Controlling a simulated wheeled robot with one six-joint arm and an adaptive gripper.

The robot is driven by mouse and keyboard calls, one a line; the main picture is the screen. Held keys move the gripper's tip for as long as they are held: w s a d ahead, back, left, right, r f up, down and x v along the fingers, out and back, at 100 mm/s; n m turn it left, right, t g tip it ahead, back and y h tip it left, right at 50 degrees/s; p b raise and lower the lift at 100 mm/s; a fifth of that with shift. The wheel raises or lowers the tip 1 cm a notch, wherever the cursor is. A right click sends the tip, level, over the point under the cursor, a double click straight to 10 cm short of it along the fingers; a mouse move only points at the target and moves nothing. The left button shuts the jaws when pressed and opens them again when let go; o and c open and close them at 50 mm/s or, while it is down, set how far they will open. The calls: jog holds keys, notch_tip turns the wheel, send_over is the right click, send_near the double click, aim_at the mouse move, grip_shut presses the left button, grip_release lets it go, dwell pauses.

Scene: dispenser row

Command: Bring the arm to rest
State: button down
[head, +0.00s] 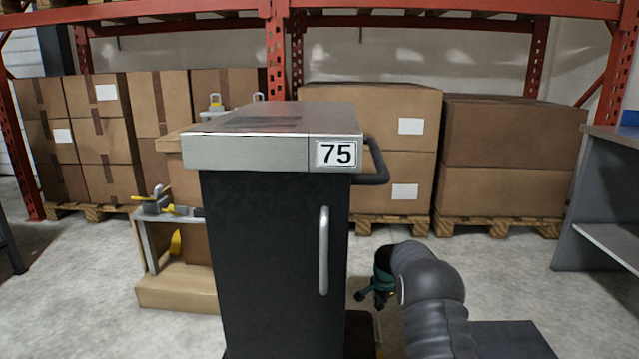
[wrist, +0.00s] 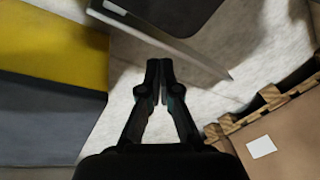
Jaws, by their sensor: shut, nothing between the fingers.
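My gripper (head: 374,294) is at the lower right of the head view, beside the right side of a black cabinet with a steel top (head: 255,149) and a "75" label. My dark, ribbed arm reaches up from the bottom edge and bends over to it. In the wrist view my gripper (wrist: 160,64) has its two dark fingers together at the tips, with nothing between them. The fingers are over pale concrete floor. The gripper appears apart from the cabinet, though the exact gap cannot be told.
A black handle (head: 376,165) sticks out from the cabinet's right side. Stacked cartons (head: 370,135) on pallets stand behind under a red rack (head: 276,60). A grey bench (head: 590,200) is at the far right. A wooden stand (head: 180,287) is left of the cabinet.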

jog(key=s+a+r+n+t+p, duration=0.1)
jog(key=s+r+n, duration=0.3)
jog(key=s+r, duration=0.8)
jog(key=s+a+r+n+p, duration=0.1)
jog(key=s+r+n+p, duration=0.2)
jog(key=s+r, duration=1)
jog(key=s+a+r+n+t+p, duration=0.1)
jog(key=s+r, duration=1.1)
jog(key=s, duration=1.6)
jog(key=a+n+p, duration=0.1)
jog(key=n+p, duration=0.1)
jog(key=n, duration=0.1)
jog(key=shift+s+r+n+t+p, duration=0.3)
jog(key=shift+s+r+p, duration=0.05)
jog(key=shift+r, duration=0.05)
